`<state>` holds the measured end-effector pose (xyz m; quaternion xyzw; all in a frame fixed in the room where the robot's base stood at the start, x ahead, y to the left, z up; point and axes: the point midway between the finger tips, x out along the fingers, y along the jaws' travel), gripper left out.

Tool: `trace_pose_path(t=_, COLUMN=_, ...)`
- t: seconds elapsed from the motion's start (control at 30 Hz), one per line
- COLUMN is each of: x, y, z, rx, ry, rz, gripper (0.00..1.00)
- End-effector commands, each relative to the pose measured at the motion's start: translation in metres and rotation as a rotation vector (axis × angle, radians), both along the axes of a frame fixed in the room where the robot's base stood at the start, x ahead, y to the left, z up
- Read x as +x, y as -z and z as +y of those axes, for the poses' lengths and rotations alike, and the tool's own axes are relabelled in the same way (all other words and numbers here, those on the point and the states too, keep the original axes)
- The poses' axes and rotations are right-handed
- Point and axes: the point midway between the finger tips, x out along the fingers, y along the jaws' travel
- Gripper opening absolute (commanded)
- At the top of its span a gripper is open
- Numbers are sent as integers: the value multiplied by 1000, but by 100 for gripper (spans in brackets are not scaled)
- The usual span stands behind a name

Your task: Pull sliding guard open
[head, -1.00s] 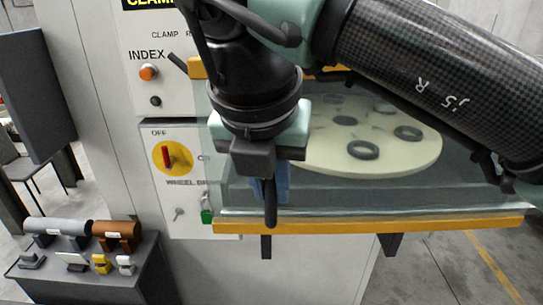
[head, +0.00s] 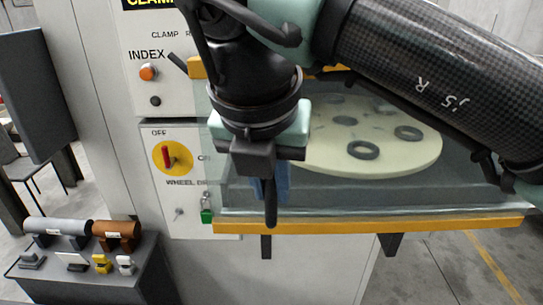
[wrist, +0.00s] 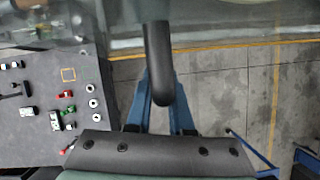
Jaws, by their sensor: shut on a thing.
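The sliding guard is a clear panel with a yellow top rail and a yellow bottom rail (head: 370,226). It stands in front of a pale round table (head: 395,160) with dark rings on it. My gripper (head: 270,185) is at the guard's left part, pointing down and in at it, with blue fingers. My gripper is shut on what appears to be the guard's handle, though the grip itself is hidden.
Left of the guard is a panel with an orange button (head: 148,72), a red switch on a yellow disc (head: 171,155) and a green padlock (head: 207,216). A dark side table (head: 100,285) at lower left bears two rollers and small parts. Floor is free at lower right.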

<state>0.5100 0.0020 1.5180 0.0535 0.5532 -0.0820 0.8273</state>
Motion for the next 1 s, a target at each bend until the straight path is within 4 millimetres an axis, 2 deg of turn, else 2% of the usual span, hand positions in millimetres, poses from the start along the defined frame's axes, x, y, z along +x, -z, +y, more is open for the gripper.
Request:
trace_pose_path(t=0.27, x=0, y=0, z=-1, rx=0, ry=0, rz=0, gripper=0)
trace_pose_path(t=0.47, x=0, y=3, z=-18, rx=0, ry=7, rz=0, gripper=0)
trace_pose_path(t=0.67, x=0, y=5, z=-66, rx=-1, ry=14, rz=-2, gripper=0)
trace_pose_path(t=1.0, x=-1, y=1, z=-180, rx=2, ry=14, rz=0, gripper=0)
